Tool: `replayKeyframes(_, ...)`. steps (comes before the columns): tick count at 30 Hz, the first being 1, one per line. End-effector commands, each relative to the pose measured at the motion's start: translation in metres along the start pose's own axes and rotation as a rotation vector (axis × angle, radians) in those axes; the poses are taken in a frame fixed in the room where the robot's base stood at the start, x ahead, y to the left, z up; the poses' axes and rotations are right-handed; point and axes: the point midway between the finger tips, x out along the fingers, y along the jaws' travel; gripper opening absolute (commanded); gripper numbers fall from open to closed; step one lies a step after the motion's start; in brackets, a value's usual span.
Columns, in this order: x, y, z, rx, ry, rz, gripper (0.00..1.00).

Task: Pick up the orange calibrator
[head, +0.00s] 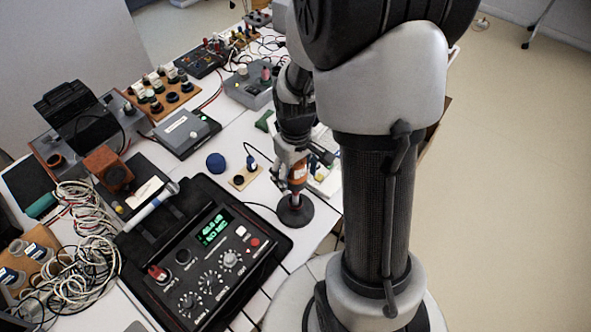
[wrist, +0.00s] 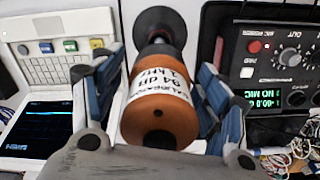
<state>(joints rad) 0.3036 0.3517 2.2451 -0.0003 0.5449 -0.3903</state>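The orange calibrator (wrist: 160,113) is a cylinder with a white label reading 94 dB and 1 kHz. It sits upright above a round black base (head: 295,211) near the table's right edge in the head view, where my gripper partly hides the calibrator (head: 298,172). My gripper (wrist: 163,62) points down with one finger on each side of the calibrator. Narrow gaps seem to show between the fingers and its sides, so it looks open around it. The contact at the fingertips is hard to make out.
A black meter box (head: 205,255) with a green display stands left of the base. A pale device with a screen (wrist: 45,125) is on the other side. A blue knob-like piece (head: 216,162) and a small wooden block (head: 243,178) lie nearby. Cables (head: 85,225) clutter the left.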

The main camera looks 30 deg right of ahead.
Motion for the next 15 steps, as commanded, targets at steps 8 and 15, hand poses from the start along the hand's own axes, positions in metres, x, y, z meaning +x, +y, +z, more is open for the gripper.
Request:
replayKeyframes(8, -0.0002, 0.0001, -0.0001, 0.0, 0.0, 0.0, 0.46)
replayKeyframes(15, -0.0002, 0.0001, -0.0001, 0.0, 0.0, 0.0, 0.3)
